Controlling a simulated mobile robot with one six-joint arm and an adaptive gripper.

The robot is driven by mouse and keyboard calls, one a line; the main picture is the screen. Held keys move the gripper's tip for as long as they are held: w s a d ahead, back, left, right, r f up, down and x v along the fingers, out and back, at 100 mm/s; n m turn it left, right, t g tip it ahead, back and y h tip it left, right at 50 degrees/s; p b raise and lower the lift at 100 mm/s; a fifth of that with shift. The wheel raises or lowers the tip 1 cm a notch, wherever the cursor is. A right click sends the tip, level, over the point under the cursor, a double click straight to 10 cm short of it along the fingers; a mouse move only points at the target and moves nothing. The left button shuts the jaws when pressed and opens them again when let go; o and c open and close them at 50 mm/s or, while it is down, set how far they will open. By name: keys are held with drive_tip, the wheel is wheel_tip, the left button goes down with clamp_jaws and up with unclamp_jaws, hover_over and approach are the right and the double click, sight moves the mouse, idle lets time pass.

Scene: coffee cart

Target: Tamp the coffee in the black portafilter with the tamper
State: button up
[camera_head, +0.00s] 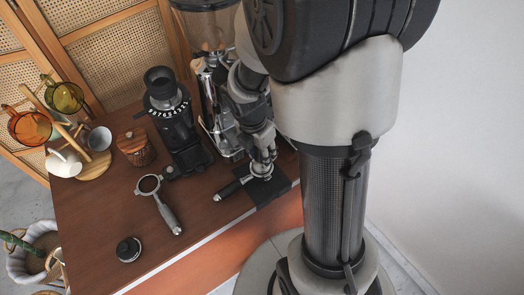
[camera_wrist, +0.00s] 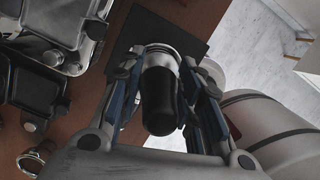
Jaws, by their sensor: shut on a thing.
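My gripper (camera_head: 262,160) is shut on the tamper, reaching down over the black mat at the right of the counter. In the wrist view the tamper's black handle (camera_wrist: 160,103) points towards the camera between the fingers (camera_wrist: 163,62), with its metal base beyond. The black portafilter's dark handle (camera_head: 233,187) sticks out to the left below my gripper, over the mat's edge. Its basket is mostly hidden by the gripper and tamper. I cannot tell whether the tamper touches the coffee.
Another portafilter (camera_head: 149,184) with dark contents lies left of the mat; its ring shows in the wrist view (camera_wrist: 31,159). A black grinder (camera_head: 172,120), a wooden canister (camera_head: 138,147), a cup stand (camera_head: 94,165) and a round black piece (camera_head: 128,249) stand around. The front middle counter is clear.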

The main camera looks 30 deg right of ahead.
drive_tip(key=shift+f+b, duration=0.3)
drive_tip(key=shift+f, duration=0.2)
idle(0.4)
drive_tip(key=shift+s+f+p, duration=0.1)
drive_tip(key=shift+f+p, duration=0.25)
drive_tip(key=shift+p, duration=0.35)
idle(2.7)
drive_tip(key=shift+r+p, duration=0.2)
drive_tip(key=shift+p, duration=0.1)
drive_tip(key=shift+r+p, duration=0.55)
drive_tip(key=shift+r, duration=0.1)
drive_tip(key=shift+r+p, duration=0.8)
drive_tip(key=shift+p, duration=0.25)
wheel_tip(320, 180, up, 5)
drive_tip(key=p, duration=0.5)
drive_tip(key=shift+f, duration=0.1)
